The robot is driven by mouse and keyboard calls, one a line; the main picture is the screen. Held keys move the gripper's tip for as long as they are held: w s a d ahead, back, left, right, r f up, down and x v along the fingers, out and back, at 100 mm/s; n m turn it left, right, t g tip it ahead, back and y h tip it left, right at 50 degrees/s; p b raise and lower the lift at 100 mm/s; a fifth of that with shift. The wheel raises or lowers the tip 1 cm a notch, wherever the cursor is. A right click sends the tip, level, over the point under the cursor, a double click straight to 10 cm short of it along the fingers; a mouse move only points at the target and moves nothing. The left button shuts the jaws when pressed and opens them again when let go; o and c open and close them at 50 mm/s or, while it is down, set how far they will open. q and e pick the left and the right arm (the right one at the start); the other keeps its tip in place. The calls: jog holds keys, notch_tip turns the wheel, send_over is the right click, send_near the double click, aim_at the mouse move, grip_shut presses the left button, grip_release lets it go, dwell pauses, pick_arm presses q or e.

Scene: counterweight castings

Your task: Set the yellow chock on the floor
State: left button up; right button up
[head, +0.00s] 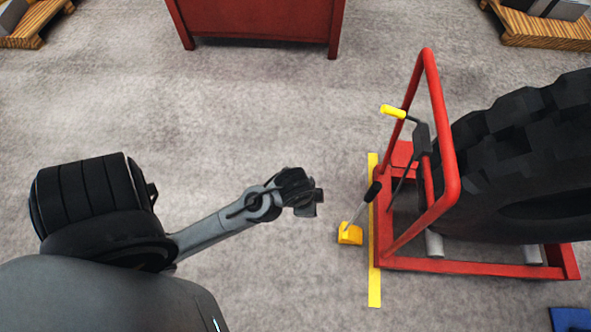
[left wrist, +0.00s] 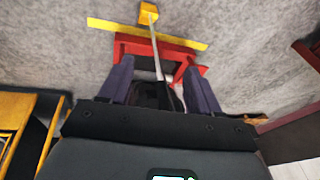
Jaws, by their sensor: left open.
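The yellow chock (head: 350,234) appears to rest on the grey floor, just left of the yellow floor stripe (head: 374,285). Its thin rod slants up to a black grip (head: 373,191) beside the red frame. My left gripper (head: 313,196) is open and empty, left of the grip and apart from it in the head view. In the left wrist view the chock (left wrist: 148,12) shows at the top, and its rod runs down between the two open fingers of my left gripper (left wrist: 159,72). The lower end of the rod is dark there and hard to make out. My right gripper is not in view.
A red wheeled-tyre stand (head: 470,268) with an upright red hoop and a yellow-handled lever (head: 393,111) holds a large black tyre (head: 530,150) on the right. A red cabinet (head: 255,18) and wooden pallets (head: 545,28) stand at the back. The middle floor is clear.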

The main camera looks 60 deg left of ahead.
pick_arm(q)
jog(key=s+d+r+n, duration=0.2)
jog(key=s+n, duration=0.2)
jog(key=s, duration=0.2)
jog(key=shift+h, duration=0.3)
jog(key=shift+w+d+r, duration=0.1)
notch_tip(320, 180, up, 40)
jog(key=p, duration=4)
jog(key=shift+r+p, duration=0.2)
jog(key=shift+p, duration=0.15)
